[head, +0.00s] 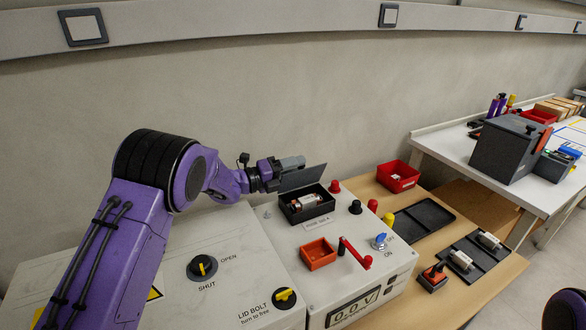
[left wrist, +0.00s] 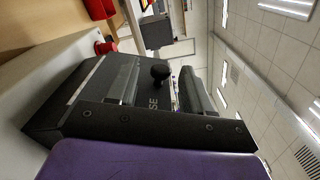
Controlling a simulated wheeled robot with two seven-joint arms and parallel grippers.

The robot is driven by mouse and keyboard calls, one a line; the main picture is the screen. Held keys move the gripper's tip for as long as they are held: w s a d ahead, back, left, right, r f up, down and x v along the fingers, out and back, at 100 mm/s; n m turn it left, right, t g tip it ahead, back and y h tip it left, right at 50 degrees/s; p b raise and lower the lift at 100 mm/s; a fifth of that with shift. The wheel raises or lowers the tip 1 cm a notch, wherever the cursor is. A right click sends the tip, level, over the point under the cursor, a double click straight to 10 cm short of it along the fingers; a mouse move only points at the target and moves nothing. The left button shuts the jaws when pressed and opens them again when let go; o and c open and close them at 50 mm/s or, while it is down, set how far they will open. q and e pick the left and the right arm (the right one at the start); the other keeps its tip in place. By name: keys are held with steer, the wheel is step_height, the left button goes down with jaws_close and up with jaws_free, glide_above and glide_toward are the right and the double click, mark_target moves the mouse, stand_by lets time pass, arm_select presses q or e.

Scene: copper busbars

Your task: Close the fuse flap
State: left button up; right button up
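The fuse flap (head: 302,178) is a dark grey plate standing raised at the back edge of the black fuse box (head: 322,206) in the head view. A pale fuse (head: 305,202) lies in the open box. In the left wrist view the flap (left wrist: 150,120) shows part of its lettering and a round black knob (left wrist: 160,72). My left gripper (head: 291,163) is at the flap's far side, partly hidden by it. In the left wrist view its two fingers stand apart, with the knob between them and gaps beside it. I cannot tell whether they touch the flap. My right gripper is not seen.
On the cabinet top are a red tray (head: 319,254), a red crank handle (head: 356,253), a blue switch (head: 380,240) and red and black terminals. A red bin (head: 398,176) and dark trays stand on the wooden bench at right. The wall is close behind.

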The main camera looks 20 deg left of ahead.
arm_select(q)
steer(key=shift+s+a, duration=0.25)
steer(key=shift+a, duration=0.1)
steer(key=b+v, duration=0.2)
steer(key=v, duration=0.7)
steer(key=shift+s+a, duration=0.2)
steer(key=shift+s, duration=0.1)
